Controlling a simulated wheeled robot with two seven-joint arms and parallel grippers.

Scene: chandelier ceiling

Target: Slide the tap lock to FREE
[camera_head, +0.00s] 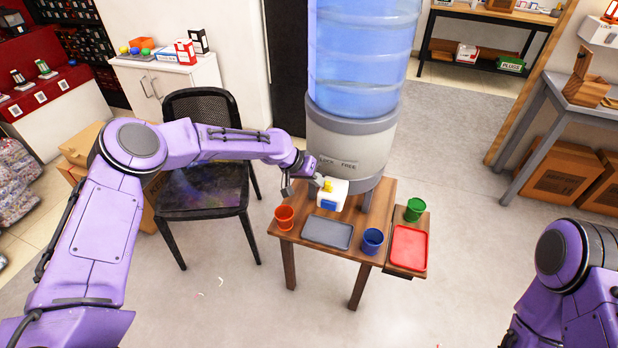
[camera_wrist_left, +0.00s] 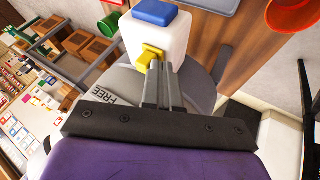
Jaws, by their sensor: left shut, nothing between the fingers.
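The water dispenser (camera_head: 345,143) stands on the small wooden table (camera_head: 287,235), with LOCK and FREE lettering on its grey base. A white tap block (camera_head: 334,198) with a blue lever (camera_head: 328,205) sticks out at its front. The yellow tap lock (camera_head: 328,185) is on top of the block and shows closer in the left wrist view (camera_wrist_left: 150,55). My left gripper (camera_head: 318,185) is shut and empty, its fingertips at the yellow lock; I cannot tell if they touch. FREE lettering (camera_wrist_left: 103,96) shows beside the fingers. My right gripper is out of view.
On the table are an orange cup (camera_head: 284,218), a blue cup (camera_head: 372,241) and a grey tray (camera_head: 327,232). A green cup (camera_head: 414,210) and a red tray (camera_head: 409,248) are on the side shelf. A black chair (camera_head: 205,185) stands left, under my left arm.

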